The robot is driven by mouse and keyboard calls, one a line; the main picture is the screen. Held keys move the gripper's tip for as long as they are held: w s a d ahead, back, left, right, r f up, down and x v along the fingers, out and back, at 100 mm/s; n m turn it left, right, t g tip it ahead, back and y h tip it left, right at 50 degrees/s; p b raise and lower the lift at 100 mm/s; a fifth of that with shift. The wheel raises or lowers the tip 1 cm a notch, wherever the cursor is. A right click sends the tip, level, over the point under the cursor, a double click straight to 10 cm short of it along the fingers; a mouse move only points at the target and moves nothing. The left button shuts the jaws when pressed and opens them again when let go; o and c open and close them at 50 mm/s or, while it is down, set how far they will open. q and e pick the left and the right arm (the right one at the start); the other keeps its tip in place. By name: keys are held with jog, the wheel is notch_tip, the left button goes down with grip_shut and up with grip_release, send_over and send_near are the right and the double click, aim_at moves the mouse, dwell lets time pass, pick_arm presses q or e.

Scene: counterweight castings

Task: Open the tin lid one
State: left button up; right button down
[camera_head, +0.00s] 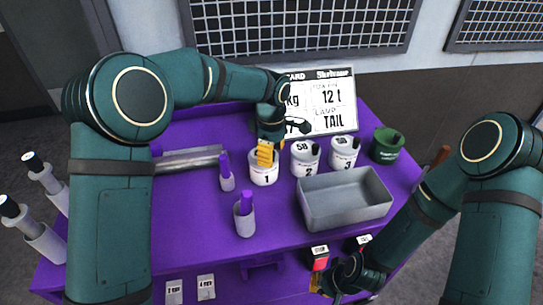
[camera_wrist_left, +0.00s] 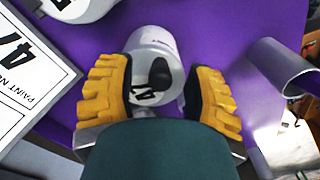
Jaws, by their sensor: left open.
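The tin marked 1 (camera_head: 264,173) is a white pot on the purple table, left of the other tins. My left gripper (camera_head: 265,152) is over it, fingers pointing down, hiding most of its top. In the left wrist view the yellow fingers (camera_wrist_left: 160,88) are open, one on each side of a white lid with a dark knob (camera_wrist_left: 159,72). The lid looks in place. I cannot tell whether either finger touches it. My right gripper (camera_head: 325,284) is low at the table's front edge, by a red-and-black object; its finger gap is unclear.
Tin 2 (camera_head: 306,162), tin 3 (camera_head: 344,158) and a green pot (camera_head: 388,148) stand to the right. A grey metal tray (camera_head: 346,215) is in front of them. Two purple-topped grey cylinders (camera_head: 244,221) stand front left of tin 1. A sign board (camera_head: 335,112) stands behind.

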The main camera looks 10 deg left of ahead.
pick_arm(q)
jog(key=shift+f, duration=0.35)
jog(key=shift+c, duration=0.3)
grip_shut()
pick_arm(e)
jog(key=shift+r, duration=0.1)
